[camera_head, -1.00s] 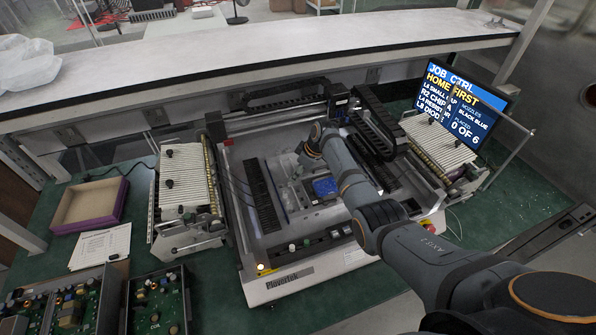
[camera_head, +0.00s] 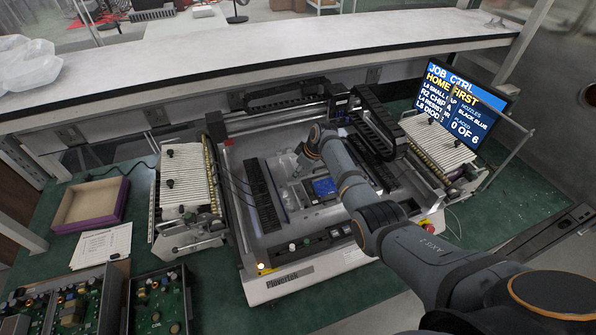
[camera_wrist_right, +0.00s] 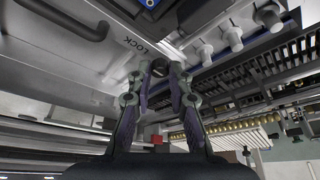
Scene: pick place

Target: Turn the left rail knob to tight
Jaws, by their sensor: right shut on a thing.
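The placement machine (camera_head: 290,283) stands in the middle of the bench in the head view, with a rail area inside its open frame. My right arm reaches in from the lower right, and its gripper (camera_head: 298,168) points down into the machine, mostly hidden by my own wrist. In the right wrist view my right gripper (camera_wrist_right: 159,72) is shut on a small dark round knob (camera_wrist_right: 159,66), close to a metal face marked LOCK (camera_wrist_right: 137,46). The fingers cover most of the knob, so its turn angle cannot be read. My left gripper is not in view.
Feeder banks stand left (camera_head: 185,185) and right (camera_head: 437,142) of the machine. A monitor (camera_head: 462,98) shows "HOME FIRST" and "0 OF 6". A purple-sided box (camera_head: 90,203) and circuit boards (camera_head: 158,305) are at left.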

